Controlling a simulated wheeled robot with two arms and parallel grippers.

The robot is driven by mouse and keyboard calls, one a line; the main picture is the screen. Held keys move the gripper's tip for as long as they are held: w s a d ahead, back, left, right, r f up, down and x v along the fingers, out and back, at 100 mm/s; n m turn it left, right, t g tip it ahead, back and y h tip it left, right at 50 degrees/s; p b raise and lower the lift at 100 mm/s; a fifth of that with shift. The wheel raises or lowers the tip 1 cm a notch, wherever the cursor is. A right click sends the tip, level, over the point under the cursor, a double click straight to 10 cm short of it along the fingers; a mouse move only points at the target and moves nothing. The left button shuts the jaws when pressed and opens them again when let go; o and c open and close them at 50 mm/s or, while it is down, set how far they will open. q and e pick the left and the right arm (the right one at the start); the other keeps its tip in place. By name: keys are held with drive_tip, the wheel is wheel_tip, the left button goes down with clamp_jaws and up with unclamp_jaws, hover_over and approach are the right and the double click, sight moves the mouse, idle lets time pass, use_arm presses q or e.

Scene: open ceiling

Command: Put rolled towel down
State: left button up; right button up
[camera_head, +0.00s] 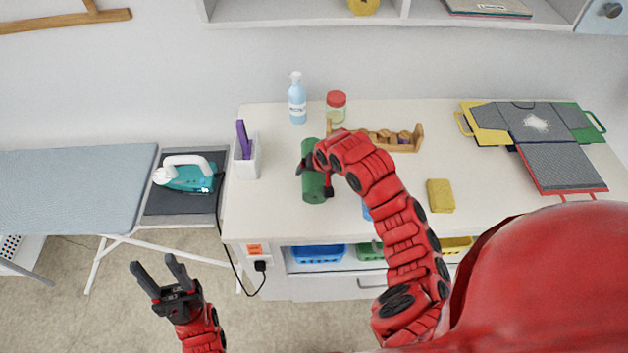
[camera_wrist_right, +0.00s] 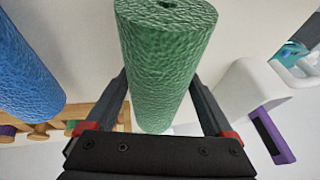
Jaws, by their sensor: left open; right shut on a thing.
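A green rolled towel (camera_head: 313,187) is at the left part of the white counter (camera_head: 275,215). My right gripper (camera_head: 316,180) is shut on it, and the arm covers part of the towel. In the right wrist view the green towel (camera_wrist_right: 164,60) stands between the two fingers of my right gripper (camera_wrist_right: 165,100). I cannot tell whether the towel touches the counter. A blue rolled towel (camera_wrist_right: 25,75) shows at the left in the right wrist view; in the head view only a bit of blue shows beside my right arm. My left gripper (camera_head: 162,276) is open and empty above the floor.
A white holder (camera_head: 246,160) with a purple item stands left of the towel. A spray bottle (camera_head: 297,100), a red-lidded jar (camera_head: 336,106) and a wooden rack (camera_head: 405,138) stand behind. A yellow block (camera_head: 440,196) and a folding board (camera_head: 535,140) lie right. An iron (camera_head: 187,176) is left.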

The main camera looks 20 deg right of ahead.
drive_tip(key=shift+f+b, duration=0.5)
drive_tip(key=shift+f, duration=0.8)
drive_tip(key=o, duration=1.3)
drive_tip(key=shift+r, duration=0.1)
